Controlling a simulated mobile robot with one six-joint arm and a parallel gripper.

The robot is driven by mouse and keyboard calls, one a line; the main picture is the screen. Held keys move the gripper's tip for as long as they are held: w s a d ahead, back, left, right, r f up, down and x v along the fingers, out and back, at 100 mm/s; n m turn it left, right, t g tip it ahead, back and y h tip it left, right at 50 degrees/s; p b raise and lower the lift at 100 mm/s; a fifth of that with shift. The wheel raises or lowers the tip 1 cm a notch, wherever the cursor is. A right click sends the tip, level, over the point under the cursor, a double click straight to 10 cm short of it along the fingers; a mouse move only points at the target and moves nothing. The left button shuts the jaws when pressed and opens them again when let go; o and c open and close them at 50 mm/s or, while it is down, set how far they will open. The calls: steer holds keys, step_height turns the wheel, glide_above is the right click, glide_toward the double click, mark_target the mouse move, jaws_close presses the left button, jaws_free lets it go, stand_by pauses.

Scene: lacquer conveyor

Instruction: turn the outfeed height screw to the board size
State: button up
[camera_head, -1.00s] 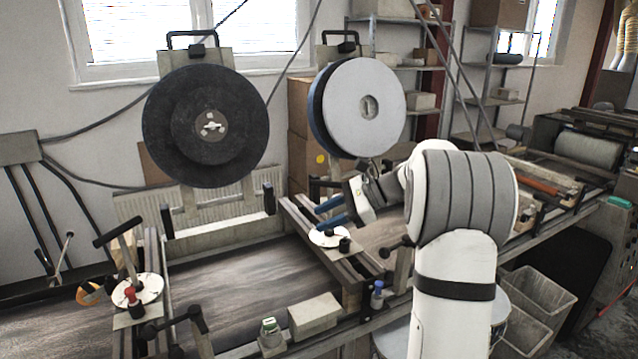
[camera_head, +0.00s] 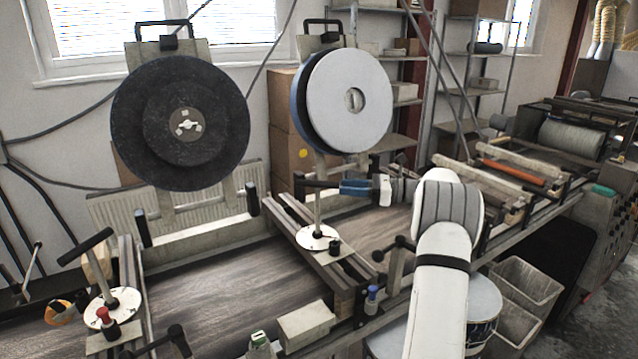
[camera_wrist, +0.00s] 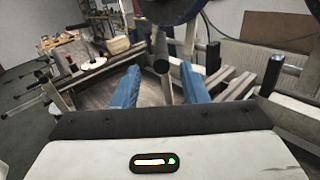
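The right-hand height screw stands on a white round dial (camera_head: 318,238), with a thin upright post (camera_head: 319,208) and a dark crossbar handle (camera_head: 317,183) on top. No label in view names it as the outfeed one. My gripper (camera_head: 354,188) is level with the crossbar at its right end, its blue fingers pointing left. In the wrist view the fingers of my gripper (camera_wrist: 158,90) are apart, with the dark bar end (camera_wrist: 162,67) between them and gaps visible on both sides. The dial's markings are too small to read.
A similar screw with a T-handle (camera_head: 84,247) and white dial (camera_head: 112,307) stands at the left. A black disc (camera_head: 180,170) and a pale disc (camera_head: 375,110) hang behind. A beige block (camera_head: 306,325) lies on the front rail. Grey bins (camera_head: 525,285) stand at lower right.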

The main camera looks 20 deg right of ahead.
mark_target(321, 185)
steer(key=p+x, duration=0.2)
steer(key=x, duration=0.6)
steer(key=shift+w, duration=0.1)
steer(key=shift+c, duration=0.6)
jaws_close()
